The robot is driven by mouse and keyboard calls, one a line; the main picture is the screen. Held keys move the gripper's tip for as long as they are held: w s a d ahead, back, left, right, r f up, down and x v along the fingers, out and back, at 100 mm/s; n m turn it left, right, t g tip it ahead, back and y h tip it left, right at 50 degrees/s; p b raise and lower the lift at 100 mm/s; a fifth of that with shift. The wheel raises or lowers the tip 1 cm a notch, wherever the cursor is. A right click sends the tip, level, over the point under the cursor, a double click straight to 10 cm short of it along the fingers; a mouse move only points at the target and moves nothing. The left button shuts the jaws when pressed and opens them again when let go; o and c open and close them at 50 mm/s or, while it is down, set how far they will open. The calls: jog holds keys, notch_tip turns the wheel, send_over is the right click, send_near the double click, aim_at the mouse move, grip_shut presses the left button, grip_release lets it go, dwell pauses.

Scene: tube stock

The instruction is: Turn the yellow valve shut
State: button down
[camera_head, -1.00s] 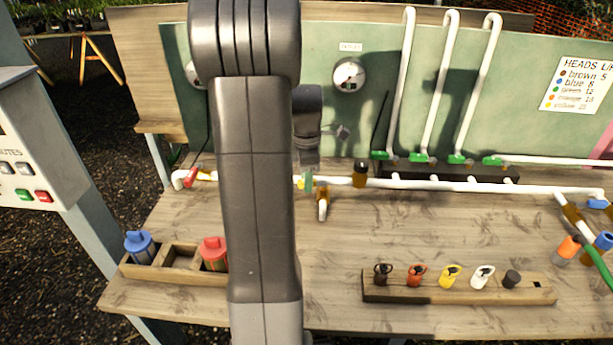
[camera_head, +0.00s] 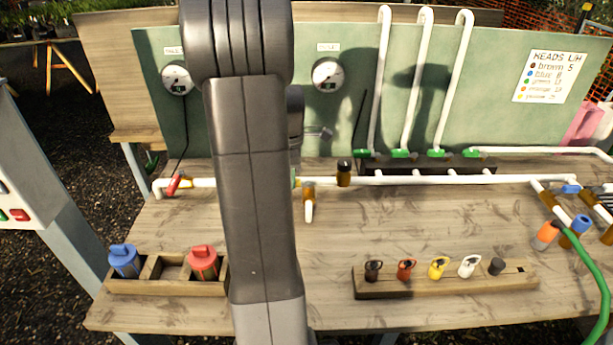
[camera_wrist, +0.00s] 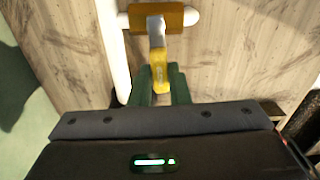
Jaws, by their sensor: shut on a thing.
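The yellow valve handle (camera_wrist: 158,72) stands between the two green fingers of my gripper (camera_wrist: 161,84) in the wrist view, and the fingers are shut on it. The handle joins a brass-coloured valve body (camera_wrist: 172,18) by a pale grey end. The handle lies crosswise to that body and roughly along the white pipe (camera_wrist: 121,62) on its left. In the head view the brown valve body (camera_head: 309,193) with its short white outlet shows just right of my arm. My arm hides my gripper and most of the handle there.
A red-handled valve (camera_head: 173,186) is on the pipe's left end. A dark-capped brown fitting (camera_head: 344,174) stands close right of the valve. A wooden rack (camera_head: 445,284) with several coloured heads and a tray (camera_head: 150,287) are nearer. Bare bench lies between.

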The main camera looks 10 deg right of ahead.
jog(key=shift+w+m, duration=0.2)
jog(key=shift+m, duration=0.3)
jog(key=c, duration=1.4)
grip_release()
jog(key=shift+o, duration=0.2)
notch_tip(320, 180, up, 14)
jog(key=shift+f, duration=0.15)
